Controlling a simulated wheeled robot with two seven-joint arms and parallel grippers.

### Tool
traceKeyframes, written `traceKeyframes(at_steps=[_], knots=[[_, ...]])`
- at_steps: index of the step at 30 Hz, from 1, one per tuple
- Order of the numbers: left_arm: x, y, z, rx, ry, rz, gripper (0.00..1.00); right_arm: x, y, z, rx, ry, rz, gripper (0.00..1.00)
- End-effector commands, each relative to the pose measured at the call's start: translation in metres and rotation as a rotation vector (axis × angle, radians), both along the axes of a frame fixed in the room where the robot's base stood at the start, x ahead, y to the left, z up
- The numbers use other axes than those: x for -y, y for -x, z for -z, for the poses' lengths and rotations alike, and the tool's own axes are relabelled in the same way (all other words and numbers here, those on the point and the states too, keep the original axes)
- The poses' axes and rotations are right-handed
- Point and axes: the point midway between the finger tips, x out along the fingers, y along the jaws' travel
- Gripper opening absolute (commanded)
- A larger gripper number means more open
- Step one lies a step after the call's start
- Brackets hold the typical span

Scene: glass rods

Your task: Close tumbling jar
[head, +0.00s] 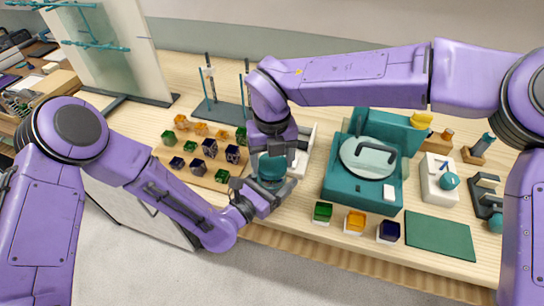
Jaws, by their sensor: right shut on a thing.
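A round teal jar (271,169) shows between my two grippers near the front edge of the table, partly hidden by their fingers. My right gripper (274,152) comes down from above and is shut on the jar's upper part. I cannot make out the lid apart from the body. My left gripper (266,190) reaches in from the lower left, with its fingers around the lower part of the jar. Whether they touch it is too small to tell.
A teal machine (338,187) with a round, handled lid stands right of the grippers. A wooden board (168,156) with several coloured cubes lies to the left. A white tray (304,160) is just behind. Three cubes and a green mat (440,235) are at front right.

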Motion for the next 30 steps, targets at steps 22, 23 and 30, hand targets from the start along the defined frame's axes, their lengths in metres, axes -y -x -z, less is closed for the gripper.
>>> traceKeyframes(at_steps=[22, 23, 30], knots=[[0.0, 0.0, 0.0, 0.0, 0.0, 0.0, 0.23, 0.0, 0.0, 0.018, 0.0, 0.0, -0.001, 0.45], [0.0, 0.0, 0.0, 0.0, 0.0, 0.0, 0.23, 0.0, 0.0, 0.018, 0.0, 0.0, -0.001, 0.45], [0.0, 0.0, 0.0, 0.0, 0.0, 0.0, 0.23, 0.0, 0.0, 0.018, 0.0, 0.0, -0.001, 0.45]])
